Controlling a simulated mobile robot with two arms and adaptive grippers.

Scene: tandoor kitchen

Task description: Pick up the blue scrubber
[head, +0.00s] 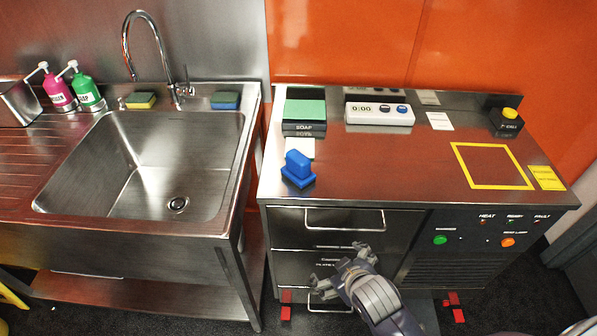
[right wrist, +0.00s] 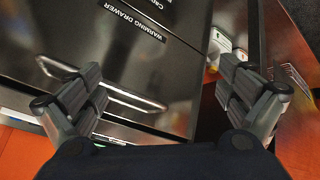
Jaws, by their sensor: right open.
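The blue scrubber (head: 298,168) is a blue block with an upright grip on a flat base. It stands on the left front part of the steel counter (head: 400,158), near its left edge. My right gripper (head: 336,262) is in front of the drawers, below the counter edge and below the scrubber. In the right wrist view its fingers (right wrist: 160,92) are spread wide with nothing between them, and the scrubber is not seen there. My left gripper is not in view.
A soap box (head: 304,112) and a timer (head: 379,113) stand behind the scrubber. A yellow square outline (head: 491,187) marks the counter's right. A sink (head: 150,165) is on the left. Drawer handles (head: 345,228) stick out below the counter edge. The counter's middle is clear.

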